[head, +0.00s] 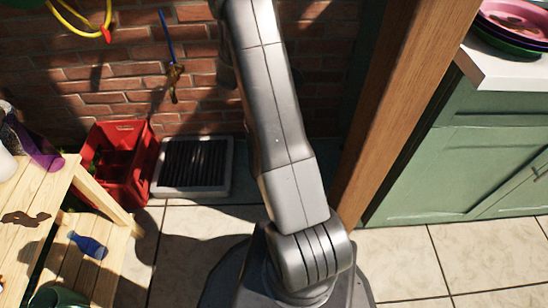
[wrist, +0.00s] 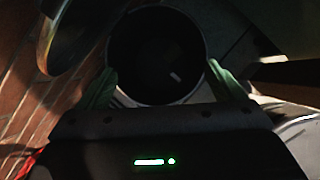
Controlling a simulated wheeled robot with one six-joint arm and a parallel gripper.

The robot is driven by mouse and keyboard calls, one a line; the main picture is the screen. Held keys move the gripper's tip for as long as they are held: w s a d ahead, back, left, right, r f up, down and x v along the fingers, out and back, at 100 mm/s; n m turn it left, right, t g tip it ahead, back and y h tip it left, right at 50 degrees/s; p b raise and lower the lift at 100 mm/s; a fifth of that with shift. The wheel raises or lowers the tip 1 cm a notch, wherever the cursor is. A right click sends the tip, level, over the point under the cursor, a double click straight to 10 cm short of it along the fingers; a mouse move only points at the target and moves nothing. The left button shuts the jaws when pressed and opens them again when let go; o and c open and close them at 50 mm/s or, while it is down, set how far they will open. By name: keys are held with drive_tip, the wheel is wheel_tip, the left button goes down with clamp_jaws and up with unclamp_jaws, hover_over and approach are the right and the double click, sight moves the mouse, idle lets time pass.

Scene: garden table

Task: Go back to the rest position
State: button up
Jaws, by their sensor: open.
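In the head view my arm rises from its base and leaves through the top edge, so my gripper is out of sight there. In the wrist view my gripper (wrist: 162,74) is open, with its two greenish fingers apart at left and right. A dark round shape (wrist: 155,50) shows between and beyond the fingers. The picture is too dark to tell what it is or how far off it is. I see nothing clearly held.
A wooden table (head: 35,190) with a blue bottle (head: 88,244) on its lower shelf stands left. A red crate (head: 112,190) and a grey framed mat (head: 193,167) lie by the brick wall. A wooden post (head: 400,90) and green cabinet (head: 455,170) stand right. Tiles at lower right are clear.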

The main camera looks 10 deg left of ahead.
drive_tip(key=shift+f, duration=0.1)
drive_tip(key=b+x, duration=0.5)
drive_tip(key=x, duration=0.8)
drive_tip(key=shift+w+r+p, duration=0.2)
drive_tip(key=shift+r+p, duration=2.05)
drive_tip(key=shift+p, duration=0.05)
drive_tip(key=shift+d, duration=0.1)
drive_tip(key=shift+f, duration=0.1)
